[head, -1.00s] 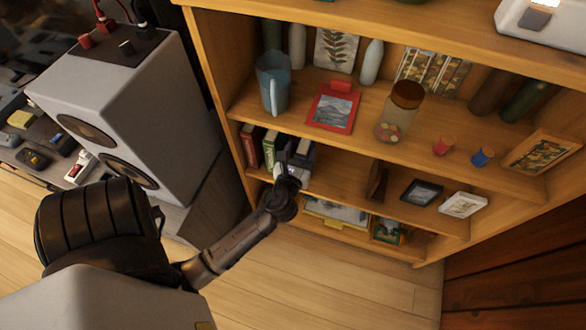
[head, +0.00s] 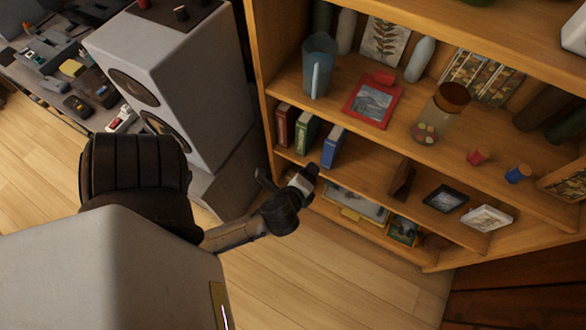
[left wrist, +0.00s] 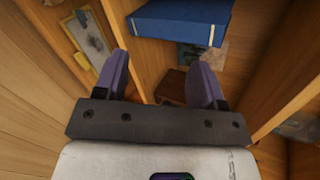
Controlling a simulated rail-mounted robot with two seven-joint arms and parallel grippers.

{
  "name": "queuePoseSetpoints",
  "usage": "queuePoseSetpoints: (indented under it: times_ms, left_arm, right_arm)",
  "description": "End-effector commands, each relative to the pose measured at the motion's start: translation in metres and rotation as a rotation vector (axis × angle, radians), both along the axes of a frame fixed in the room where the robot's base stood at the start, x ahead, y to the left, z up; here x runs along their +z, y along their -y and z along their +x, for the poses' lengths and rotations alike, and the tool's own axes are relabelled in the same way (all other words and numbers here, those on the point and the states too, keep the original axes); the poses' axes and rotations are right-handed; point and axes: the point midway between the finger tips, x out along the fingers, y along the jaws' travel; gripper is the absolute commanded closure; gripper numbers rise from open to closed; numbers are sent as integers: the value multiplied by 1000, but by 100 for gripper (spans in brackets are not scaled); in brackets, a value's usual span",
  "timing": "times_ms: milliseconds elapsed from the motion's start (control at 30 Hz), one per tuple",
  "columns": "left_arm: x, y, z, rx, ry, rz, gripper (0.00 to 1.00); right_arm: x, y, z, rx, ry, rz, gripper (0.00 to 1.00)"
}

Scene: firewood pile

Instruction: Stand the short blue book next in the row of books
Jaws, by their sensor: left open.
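The short blue book (head: 333,147) stands upright on the middle shelf, to the right of a green book (head: 307,133) and a red book (head: 285,125). A small gap shows between blue and green. In the left wrist view the blue book (left wrist: 180,22) lies beyond the fingertips, apart from them. My left gripper (head: 311,174) is open and empty, in front of and below the blue book; its two purple-grey fingers (left wrist: 162,68) are spread in the left wrist view. My right gripper is in neither view.
A brown bookend-like piece (head: 402,180) and small frames (head: 445,198) stand further right on the same shelf; shelf between is clear. A blue pitcher (head: 318,68), red frame (head: 373,100) and jar (head: 440,113) stand above. A large speaker (head: 170,75) is left.

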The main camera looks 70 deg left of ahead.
Motion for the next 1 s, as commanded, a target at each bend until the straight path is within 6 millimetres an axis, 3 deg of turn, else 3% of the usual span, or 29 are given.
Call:
queuePoseSetpoints:
  times_ms: [100, 200, 400, 600, 1000]
  left_arm:
    - [-17, 25, -16, 159, 77, -426, 36]
    - [-27, 52, -31, 303, 78, -726, 36]
    - [-34, 95, -61, 543, -6, -1085, 36]
    - [-33, 113, -76, 656, -67, -1204, 36]
    - [-33, 114, -78, 667, -73, -1214, 36]
  right_arm:
    - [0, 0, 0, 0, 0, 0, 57]
    - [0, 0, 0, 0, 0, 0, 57]
    - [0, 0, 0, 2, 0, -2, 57]
    - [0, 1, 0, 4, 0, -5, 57]
    - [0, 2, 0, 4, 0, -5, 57]
